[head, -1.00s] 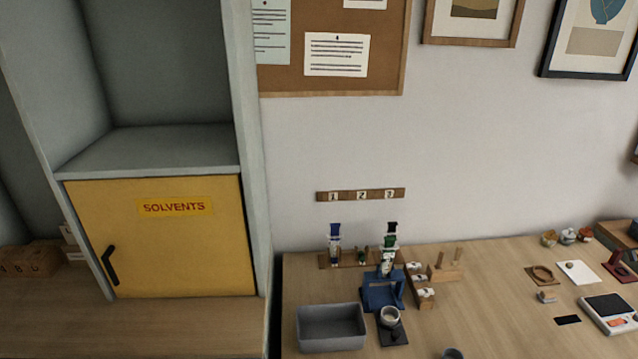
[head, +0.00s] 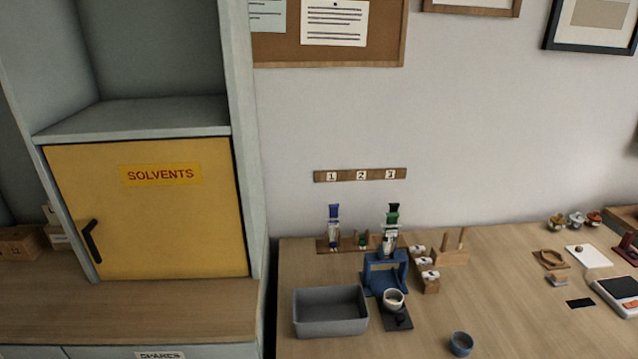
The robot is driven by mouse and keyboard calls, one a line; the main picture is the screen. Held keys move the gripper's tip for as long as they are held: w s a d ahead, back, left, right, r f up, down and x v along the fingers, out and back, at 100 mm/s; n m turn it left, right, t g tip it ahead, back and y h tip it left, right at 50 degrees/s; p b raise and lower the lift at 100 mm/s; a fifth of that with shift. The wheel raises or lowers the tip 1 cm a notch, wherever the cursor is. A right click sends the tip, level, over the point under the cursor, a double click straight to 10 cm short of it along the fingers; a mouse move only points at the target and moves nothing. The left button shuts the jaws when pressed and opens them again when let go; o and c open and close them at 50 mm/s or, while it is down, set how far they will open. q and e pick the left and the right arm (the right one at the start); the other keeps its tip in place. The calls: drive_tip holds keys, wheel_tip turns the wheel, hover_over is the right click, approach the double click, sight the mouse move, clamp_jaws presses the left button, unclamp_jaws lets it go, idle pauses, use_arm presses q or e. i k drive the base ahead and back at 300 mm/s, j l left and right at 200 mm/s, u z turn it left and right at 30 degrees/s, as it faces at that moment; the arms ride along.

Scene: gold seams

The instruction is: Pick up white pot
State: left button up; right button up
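Several small items stand at the back right of the bench in the head view. Among them is a row of three small pots by the wall, and the middle one looks white (head: 576,220). A tan or yellowish one (head: 556,223) stands to its left and an orange-red one (head: 594,218) to its right. They are small, so their details are hard to tell. Neither of my grippers is in view.
A grey bin (head: 330,314) sits at the bench's left front. Beside it are a blue stand (head: 384,275) and a pale cup (head: 393,299) on a dark plate. A blue-grey cup (head: 461,343) stands at the front. A scale (head: 622,290) is at right.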

sight(393, 298)
drive_tip(key=k+j+z, duration=0.15)
drive_tip(key=z, duration=0.35)
drive_tip(key=k+z, duration=0.65)
drive_tip(key=z, duration=0.3)
